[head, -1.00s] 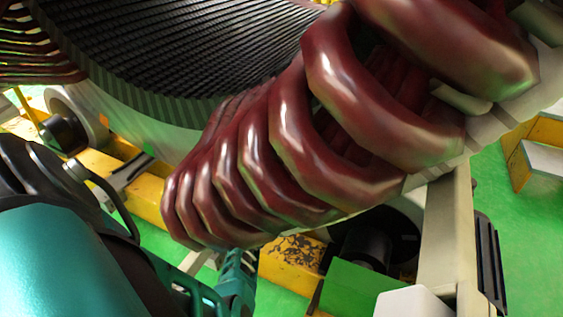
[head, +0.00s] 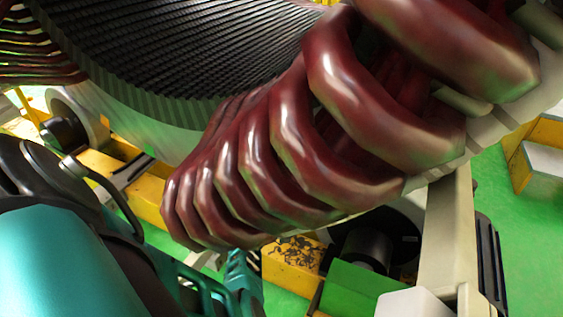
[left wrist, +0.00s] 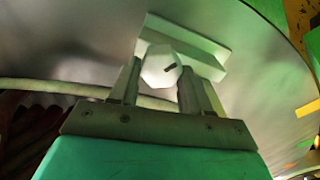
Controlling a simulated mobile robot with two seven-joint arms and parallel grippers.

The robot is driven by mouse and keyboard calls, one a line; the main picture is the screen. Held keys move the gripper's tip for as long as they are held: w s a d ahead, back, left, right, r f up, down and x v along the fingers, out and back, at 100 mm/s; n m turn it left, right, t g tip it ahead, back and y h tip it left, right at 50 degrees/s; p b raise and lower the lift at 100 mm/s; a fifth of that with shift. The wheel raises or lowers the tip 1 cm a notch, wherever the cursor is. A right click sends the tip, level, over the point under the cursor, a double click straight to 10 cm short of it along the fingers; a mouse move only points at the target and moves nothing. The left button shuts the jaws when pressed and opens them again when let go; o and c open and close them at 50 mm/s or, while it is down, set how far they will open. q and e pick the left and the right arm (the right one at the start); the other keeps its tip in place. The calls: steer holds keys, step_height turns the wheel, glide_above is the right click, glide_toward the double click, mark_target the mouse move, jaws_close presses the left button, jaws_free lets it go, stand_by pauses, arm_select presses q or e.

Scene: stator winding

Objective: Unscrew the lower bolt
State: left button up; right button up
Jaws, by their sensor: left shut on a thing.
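The lower bolt (left wrist: 160,68) shows in the left wrist view as a pale, many-sided head with a small dark mark on its face. It sits in front of a pale bracket (left wrist: 205,58) on the curved metal stator wall (left wrist: 85,45). My left gripper (left wrist: 158,84) has one finger on each side of the bolt head and is shut on it. In the head view my left arm comes in from the lower left, and the fingers and bolt are hidden. My right gripper is in neither view.
Thick dark red coils (head: 290,150) hang across the middle of the head view, close above my left arm. Yellow supports (head: 290,263) and a pale post (head: 448,240) stand below and to the right. Green floor (head: 495,225) shows on the right.

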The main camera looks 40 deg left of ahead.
arm_select(q)
steer(key=n, duration=2.2)
steer(key=shift+f+n, duration=0.35)
steer(key=shift+n, duration=0.05)
steer(key=o, duration=1.1)
steer(key=shift+c, duration=0.2)
steer(key=shift+s+d, duration=0.1)
